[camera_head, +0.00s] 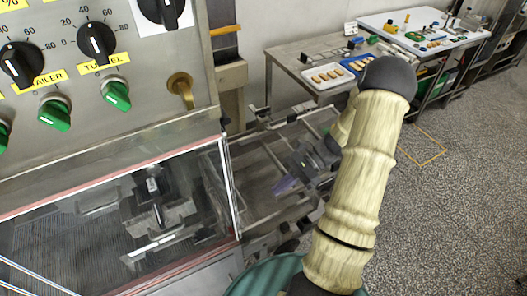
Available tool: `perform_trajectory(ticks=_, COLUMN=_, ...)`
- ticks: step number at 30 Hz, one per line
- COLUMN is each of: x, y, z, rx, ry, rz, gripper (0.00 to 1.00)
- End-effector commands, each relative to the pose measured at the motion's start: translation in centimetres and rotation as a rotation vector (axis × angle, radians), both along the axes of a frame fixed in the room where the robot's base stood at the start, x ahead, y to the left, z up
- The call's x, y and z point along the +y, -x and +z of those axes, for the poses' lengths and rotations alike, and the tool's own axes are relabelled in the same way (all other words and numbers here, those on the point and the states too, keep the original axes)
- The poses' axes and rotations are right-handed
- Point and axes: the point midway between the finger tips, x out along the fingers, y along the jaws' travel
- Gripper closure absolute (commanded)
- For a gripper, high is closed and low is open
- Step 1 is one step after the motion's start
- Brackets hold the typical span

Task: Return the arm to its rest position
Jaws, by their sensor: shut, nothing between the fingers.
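My arm, in a cream ribbed sleeve, rises from the lower middle of the head view, bends at a dark elbow at the upper right and comes back down. My gripper (285,186) is partly behind the sleeve, pointing down and left over the open metal frame at the machine's end. Its purplish fingertips look shut, with nothing visible between them. I cannot tell whether it touches the frame.
The machine's control panel (120,50), with black dials and green switches, and its clear cover (90,215) fill the left. The metal frame (262,172) adjoins it. Behind are a white tray of brown pieces (325,77) and a cluttered white-topped table (465,32). Speckled floor (440,220) at right is clear.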

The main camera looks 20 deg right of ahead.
Motion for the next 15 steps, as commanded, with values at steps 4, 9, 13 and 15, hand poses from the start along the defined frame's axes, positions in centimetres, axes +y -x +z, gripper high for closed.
perform_trajectory(ticks=4, x=0.0, y=0.0, z=0.0, rx=0.000, ry=0.000, rz=0.000, gripper=1.00)
perform_trajectory(ticks=9, x=0.0, y=0.0, z=1.4, rx=0.000, ry=0.000, rz=0.000, gripper=1.00)
perform_trajectory(ticks=13, x=0.0, y=0.0, z=4.0, rx=0.000, ry=0.000, rz=0.000, gripper=1.00)
perform_trajectory(ticks=15, x=0.0, y=0.0, z=5.1, rx=0.000, ry=0.000, rz=0.000, gripper=1.00)
